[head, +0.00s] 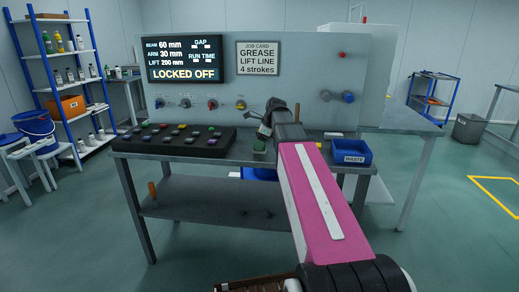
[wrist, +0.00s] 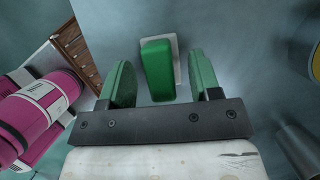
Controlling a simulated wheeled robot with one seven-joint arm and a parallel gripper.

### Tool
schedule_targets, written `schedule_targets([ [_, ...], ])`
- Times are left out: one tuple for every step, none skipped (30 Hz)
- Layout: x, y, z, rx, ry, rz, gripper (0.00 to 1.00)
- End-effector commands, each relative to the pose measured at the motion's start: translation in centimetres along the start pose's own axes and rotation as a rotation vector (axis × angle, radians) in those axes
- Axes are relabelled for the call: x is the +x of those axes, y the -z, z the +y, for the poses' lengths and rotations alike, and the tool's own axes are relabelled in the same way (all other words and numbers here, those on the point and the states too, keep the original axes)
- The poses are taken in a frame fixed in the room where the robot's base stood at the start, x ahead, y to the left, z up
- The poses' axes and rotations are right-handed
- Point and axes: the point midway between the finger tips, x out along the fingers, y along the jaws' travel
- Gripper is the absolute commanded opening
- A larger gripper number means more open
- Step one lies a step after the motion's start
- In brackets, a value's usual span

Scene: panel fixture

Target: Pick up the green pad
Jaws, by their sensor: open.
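The green pad (wrist: 157,72) shows in the wrist view as a rounded green block against a pale grey plate, on a grey surface. My gripper (wrist: 160,62) is open, with one green-faced finger to each side of the pad in the picture. Gaps show on both sides, and nothing is held. I cannot tell how far the pad is beyond the fingertips. In the head view my gripper (head: 263,129) is over the bench's front middle. A small green item (head: 259,146) shows just below it, probably the pad, partly hidden by my arm.
A black tray (head: 172,141) of several coloured pieces lies left of my gripper on the bench (head: 215,160). The upright panel (head: 300,90) with knobs rises behind. A blue bucket (head: 35,126) is far left.

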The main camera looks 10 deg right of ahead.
Motion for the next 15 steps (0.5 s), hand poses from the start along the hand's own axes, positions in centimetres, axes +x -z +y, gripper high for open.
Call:
schedule_targets([
  [0.45, 0.0, 0.02, 0.0, 0.0, 0.0, 0.57],
  [0.59, 0.0, 0.01, 0.0, 0.0, 0.0, 0.57],
  [0.68, 0.01, 0.01, 0.0, 0.0, 0.0, 0.57],
  [0.7, 0.01, 0.0, 0.0, 0.0, 0.0, 0.57],
  [0.69, 0.01, 0.0, 0.0, 0.0, 0.0, 0.57],
  [0.67, 0.01, 0.0, 0.0, 0.0, 0.0, 0.57],
  [0.66, 0.01, 0.0, 0.0, 0.0, 0.0, 0.57],
  [0.65, 0.01, 0.0, 0.0, 0.0, 0.0, 0.57],
  [0.64, 0.01, -0.01, 0.0, 0.0, 0.0, 0.51],
  [0.64, 0.01, 0.0, 0.0, 0.0, 0.0, 0.41],
  [0.64, 0.01, 0.0, 0.0, 0.0, 0.0, 0.31],
  [0.63, 0.01, 0.0, 0.0, 0.0, 0.0, 0.18],
  [0.63, 0.01, 0.0, 0.0, 0.0, 0.0, 0.09],
  [0.62, 0.01, -0.01, 0.0, 0.0, 0.0, 0.04],
  [0.62, 0.01, -0.01, 0.0, 0.0, 0.0, 0.04],
])
